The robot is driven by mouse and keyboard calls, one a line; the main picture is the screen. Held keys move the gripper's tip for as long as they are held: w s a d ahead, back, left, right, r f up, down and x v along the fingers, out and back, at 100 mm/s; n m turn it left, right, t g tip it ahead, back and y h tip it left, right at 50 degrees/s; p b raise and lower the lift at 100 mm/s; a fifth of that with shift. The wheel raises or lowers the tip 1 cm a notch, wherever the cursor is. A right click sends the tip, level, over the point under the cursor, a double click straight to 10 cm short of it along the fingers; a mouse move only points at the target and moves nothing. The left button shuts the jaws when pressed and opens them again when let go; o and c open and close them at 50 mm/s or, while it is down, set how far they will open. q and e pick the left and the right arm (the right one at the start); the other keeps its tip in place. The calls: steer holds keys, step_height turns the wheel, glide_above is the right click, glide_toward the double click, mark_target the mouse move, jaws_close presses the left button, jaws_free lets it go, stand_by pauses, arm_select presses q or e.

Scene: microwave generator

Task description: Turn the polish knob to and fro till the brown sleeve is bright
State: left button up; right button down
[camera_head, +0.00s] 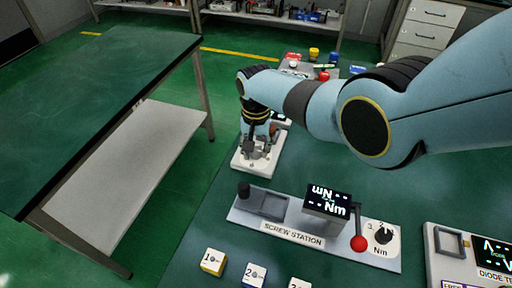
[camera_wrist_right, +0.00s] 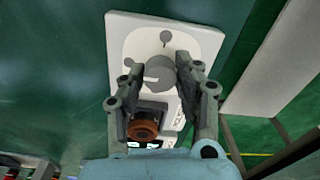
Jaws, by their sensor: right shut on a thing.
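The polish station is a white base plate (camera_head: 246,167) at the upper middle of the head view. In the right wrist view, its round grey polish knob (camera_wrist_right: 159,74) sits between the two fingers of my right gripper (camera_wrist_right: 158,70), which is shut on it. The brown sleeve (camera_wrist_right: 142,130) is a dull brown ring on a dark holder, close by the knob and below it in the wrist view. In the head view my right gripper (camera_head: 262,150) points down onto the plate and hides most of the knob. My left gripper is in neither view.
The screw station (camera_head: 292,233), with a red-tipped lever (camera_head: 358,243), stands nearer on the green table. Numbered blocks (camera_head: 213,262) lie in front of it. A diode tester (camera_head: 490,255) is at the right. Another green table (camera_head: 100,90) stands at the left across a gap.

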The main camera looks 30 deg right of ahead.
mark_target(256, 150)
stand_by(0.4)
steer(key=c, duration=0.9)
jaws_free()
steer(key=shift+c, duration=0.2)
steer(key=shift+r, duration=0.1)
step_height(256, 150, up, 12)
